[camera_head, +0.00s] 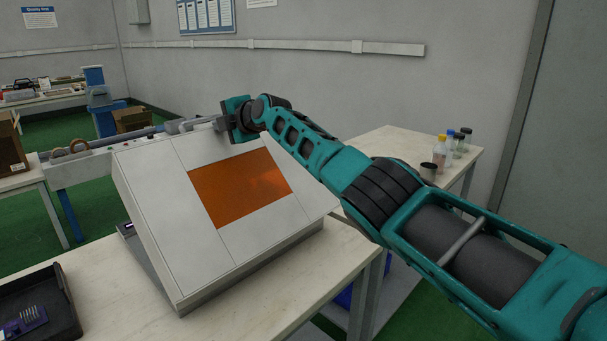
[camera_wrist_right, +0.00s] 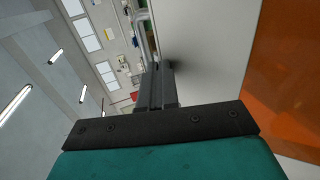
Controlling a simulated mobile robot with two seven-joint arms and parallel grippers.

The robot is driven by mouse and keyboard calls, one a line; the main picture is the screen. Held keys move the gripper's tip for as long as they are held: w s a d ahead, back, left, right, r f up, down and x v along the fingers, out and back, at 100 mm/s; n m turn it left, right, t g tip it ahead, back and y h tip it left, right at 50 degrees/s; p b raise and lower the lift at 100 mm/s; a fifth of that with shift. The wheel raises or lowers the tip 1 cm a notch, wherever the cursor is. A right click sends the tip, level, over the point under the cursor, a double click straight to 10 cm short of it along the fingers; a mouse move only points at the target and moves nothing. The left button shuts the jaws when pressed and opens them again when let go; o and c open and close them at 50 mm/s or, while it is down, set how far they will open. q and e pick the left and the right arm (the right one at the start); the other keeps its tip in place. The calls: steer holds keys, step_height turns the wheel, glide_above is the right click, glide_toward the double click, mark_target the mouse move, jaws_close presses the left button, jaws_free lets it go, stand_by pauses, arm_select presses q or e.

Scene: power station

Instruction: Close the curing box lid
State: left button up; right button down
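The curing box (camera_head: 253,270) stands on the near table. Its white lid (camera_head: 175,170), with an orange window (camera_head: 240,187), is raised and slopes up and away to the left, with a gap along its left side. A grey handle (camera_head: 193,123) is at the lid's top edge; it also shows in the right wrist view (camera_wrist_right: 142,28). My right gripper (camera_head: 219,122) is at the right end of this handle. My left gripper is not in view.
A dark tray (camera_head: 66,309) with a purple part lies at the table's front left. The table (camera_head: 120,307) is bare in front of the box. Bottles (camera_head: 440,150) and a dark cup stand on a table behind my right arm. A conveyor runs behind the box.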

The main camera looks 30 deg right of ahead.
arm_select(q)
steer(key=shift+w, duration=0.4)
arm_select(e)
steer(key=shift+w+a+f, duration=0.15)
steer(key=shift+w+f, duration=0.05)
steer(key=shift+w, duration=0.3)
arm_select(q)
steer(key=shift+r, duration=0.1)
arm_select(e)
steer(key=shift+r, duration=0.15)
